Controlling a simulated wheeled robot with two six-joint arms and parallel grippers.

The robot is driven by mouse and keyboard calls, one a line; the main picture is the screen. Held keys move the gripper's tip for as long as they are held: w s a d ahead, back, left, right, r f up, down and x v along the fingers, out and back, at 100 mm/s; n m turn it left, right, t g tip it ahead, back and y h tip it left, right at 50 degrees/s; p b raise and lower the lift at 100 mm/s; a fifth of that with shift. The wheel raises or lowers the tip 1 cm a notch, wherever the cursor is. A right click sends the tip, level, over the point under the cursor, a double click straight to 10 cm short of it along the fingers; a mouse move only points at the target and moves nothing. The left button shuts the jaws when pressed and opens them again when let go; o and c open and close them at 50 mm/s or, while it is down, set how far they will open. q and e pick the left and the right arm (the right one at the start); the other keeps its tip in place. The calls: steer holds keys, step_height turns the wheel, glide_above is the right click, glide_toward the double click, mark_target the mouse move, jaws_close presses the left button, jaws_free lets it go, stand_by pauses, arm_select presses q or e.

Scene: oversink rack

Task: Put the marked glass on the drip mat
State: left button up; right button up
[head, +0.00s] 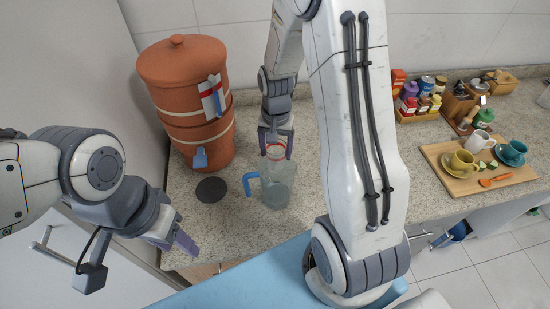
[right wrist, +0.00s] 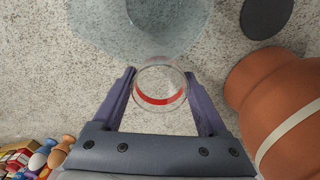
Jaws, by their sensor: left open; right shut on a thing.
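The marked glass (head: 276,151) is clear with a red band. My right gripper (head: 276,141) is shut on it, behind the jug in the head view. In the right wrist view the glass (right wrist: 160,96) sits upright between the two fingers; I cannot tell whether its base touches the counter. The drip mat (head: 211,189), a dark round disc, lies bare on the counter left of the jug; its edge also shows in the right wrist view (right wrist: 266,16). My left gripper (head: 178,238) is open and empty at the counter's front left.
A clear jug (head: 279,188) with a blue handle stands between the mat and my right arm. A terracotta water filter (head: 180,75) with a blue tap stands behind the mat. A wooden board (head: 460,187) with cups and several jars stand at the right.

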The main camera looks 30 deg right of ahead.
steer(key=shift+f+p, duration=0.3)
steer(key=shift+f, duration=2)
steer(key=shift+f, duration=0.2)
steer(key=o, duration=1.4)
steer(key=shift+r, duration=0.1)
